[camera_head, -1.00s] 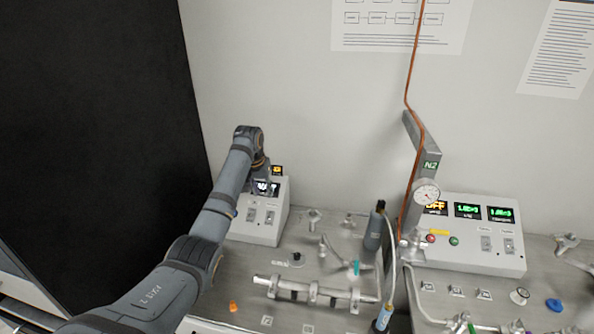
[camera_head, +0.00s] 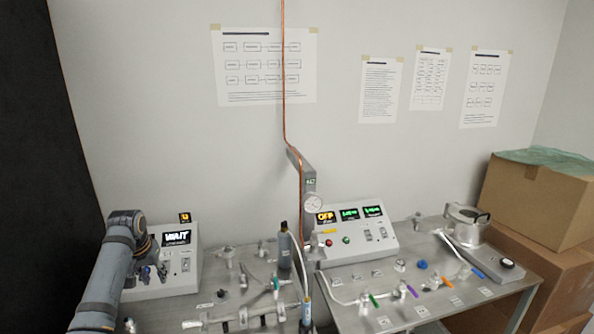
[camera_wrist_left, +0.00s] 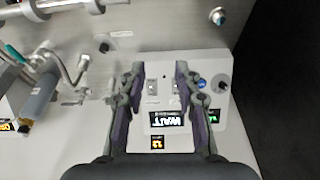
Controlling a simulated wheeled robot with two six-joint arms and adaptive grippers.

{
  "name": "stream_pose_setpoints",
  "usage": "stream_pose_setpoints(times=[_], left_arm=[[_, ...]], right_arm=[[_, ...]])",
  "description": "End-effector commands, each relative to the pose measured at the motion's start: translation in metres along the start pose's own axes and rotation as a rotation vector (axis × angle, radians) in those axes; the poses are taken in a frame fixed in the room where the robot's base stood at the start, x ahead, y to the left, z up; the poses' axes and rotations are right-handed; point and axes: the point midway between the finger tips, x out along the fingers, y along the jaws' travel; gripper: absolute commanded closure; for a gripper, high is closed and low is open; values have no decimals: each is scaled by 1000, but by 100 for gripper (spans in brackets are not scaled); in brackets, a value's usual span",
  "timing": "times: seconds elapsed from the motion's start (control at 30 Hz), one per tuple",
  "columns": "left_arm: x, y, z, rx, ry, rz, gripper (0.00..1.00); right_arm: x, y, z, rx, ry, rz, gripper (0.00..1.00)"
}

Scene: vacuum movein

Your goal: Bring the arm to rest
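My left arm (camera_head: 112,262) comes in at the left edge of the head view, in front of a white controller box (camera_head: 185,262) whose screen reads WAIT. My left gripper (camera_head: 152,274) is small and partly hidden there, against the box's front. In the left wrist view my left gripper (camera_wrist_left: 160,82) is open, with its two fingers apart and nothing between them. The same controller box (camera_wrist_left: 215,125) lies beyond the fingers, with its switches and WAIT screen showing. I cannot tell the exact gap to it. My right gripper is not in view.
A metal bench (camera_head: 350,318) carries pipes, valves and a blue-grey cylinder (camera_head: 285,250). A second controller (camera_head: 355,238) reads OFF beside a gauge (camera_head: 313,203). A lidded metal vessel (camera_head: 467,225) stands at right, near cardboard boxes (camera_head: 535,205). A dark panel (camera_head: 40,150) stands left.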

Motion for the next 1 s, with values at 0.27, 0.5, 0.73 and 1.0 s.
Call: stream_pose_setpoints(times=[0.27,0.5,0.73,1.0], left_arm=[[40,22,48,76,0,-30,68],[77,52,127,171,5,-45,68],[87,82,248,260,17,-28,68],[62,92,331,287,30,-2,68]], right_arm=[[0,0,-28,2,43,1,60],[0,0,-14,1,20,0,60],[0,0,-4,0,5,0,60],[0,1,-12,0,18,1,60]])
